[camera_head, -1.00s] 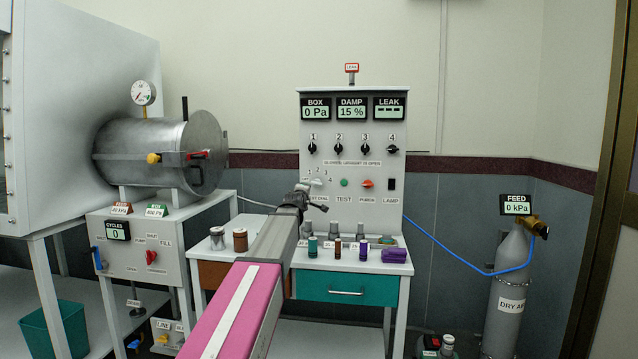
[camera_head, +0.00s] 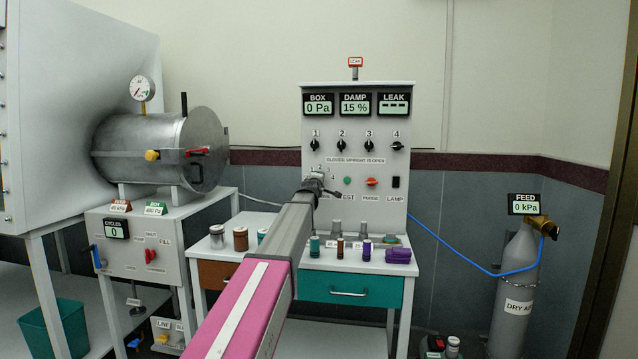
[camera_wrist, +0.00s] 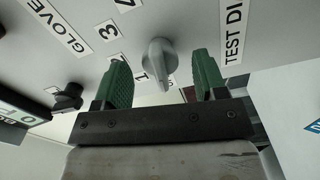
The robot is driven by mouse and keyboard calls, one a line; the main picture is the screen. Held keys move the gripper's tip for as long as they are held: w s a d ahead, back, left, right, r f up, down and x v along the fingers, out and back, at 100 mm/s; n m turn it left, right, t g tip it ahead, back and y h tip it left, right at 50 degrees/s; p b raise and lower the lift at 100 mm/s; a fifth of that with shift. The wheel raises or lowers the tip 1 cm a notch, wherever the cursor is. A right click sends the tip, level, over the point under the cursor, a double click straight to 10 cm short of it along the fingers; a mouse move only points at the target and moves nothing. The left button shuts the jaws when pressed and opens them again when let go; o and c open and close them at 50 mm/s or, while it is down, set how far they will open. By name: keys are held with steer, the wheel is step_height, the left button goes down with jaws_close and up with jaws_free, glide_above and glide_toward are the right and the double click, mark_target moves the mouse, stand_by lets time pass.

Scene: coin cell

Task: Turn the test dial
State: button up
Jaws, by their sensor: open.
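The test dial (camera_wrist: 158,62) is a grey pointed knob on the panel, with numerals around it and the label "TEST DIAL" beside it in the wrist view. My gripper (camera_wrist: 163,78) is open, with its two green fingers on either side of the dial and visible gaps to it. In the head view my gripper (camera_head: 316,184) is at the panel (camera_head: 400,220), and my arm partly hides the dial and its label. The dial's pointed end is towards the gripper's palm in the wrist view.
Black knobs (camera_head: 342,146) line the panel above. Small bottles (camera_head: 340,247) and a purple item (camera_head: 398,256) stand on the ledge below.

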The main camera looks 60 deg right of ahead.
steer(key=shift+x, duration=0.8)
steer(key=c, duration=0.9)
